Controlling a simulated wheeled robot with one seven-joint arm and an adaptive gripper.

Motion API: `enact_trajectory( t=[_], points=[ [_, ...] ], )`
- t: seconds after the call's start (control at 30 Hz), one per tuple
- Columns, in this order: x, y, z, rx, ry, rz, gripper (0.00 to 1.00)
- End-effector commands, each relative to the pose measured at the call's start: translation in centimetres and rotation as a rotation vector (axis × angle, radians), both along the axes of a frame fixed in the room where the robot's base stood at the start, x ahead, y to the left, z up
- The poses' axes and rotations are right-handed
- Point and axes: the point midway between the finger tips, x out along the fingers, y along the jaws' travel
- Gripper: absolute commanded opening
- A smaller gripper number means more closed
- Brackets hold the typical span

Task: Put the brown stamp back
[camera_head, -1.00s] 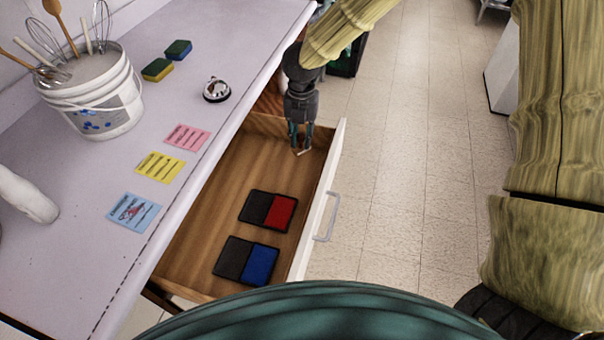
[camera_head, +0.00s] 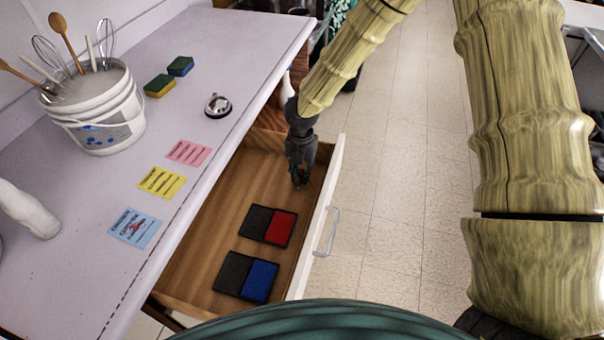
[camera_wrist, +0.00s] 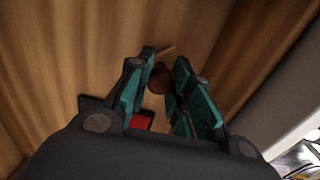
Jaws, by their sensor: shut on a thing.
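The brown stamp (camera_wrist: 160,80) shows in the wrist view as a dark brown rounded handle between my fingertips. My gripper (camera_head: 300,182) is shut on it, low in the far end of the open wooden drawer (camera_head: 205,235). The stamp's lower part is hidden, and I cannot tell if it touches the drawer floor. In the head view the gripper mostly covers the stamp. The red ink pad (camera_head: 280,228) and the blue ink pad (camera_head: 260,281), each beside a black half, lie in the drawer nearer to me.
The drawer front (camera_head: 322,215) with its clear handle (camera_head: 327,233) is on the right. The counter (camera_head: 100,195) on the left holds pink (camera_head: 189,153), yellow (camera_head: 162,182) and blue (camera_head: 135,227) cards, a bell (camera_head: 217,105), sponges (camera_head: 160,86) and a utensil bucket (camera_head: 100,115).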

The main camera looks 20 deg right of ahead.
Motion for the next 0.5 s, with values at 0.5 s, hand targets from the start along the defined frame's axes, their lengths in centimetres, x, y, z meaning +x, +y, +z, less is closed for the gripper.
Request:
enact_trajectory(
  t=[0.5],
  points=[
    [-0.1, 0.0, -1.8, 0.0, 0.001, 0.0, 0.06]
  ],
)
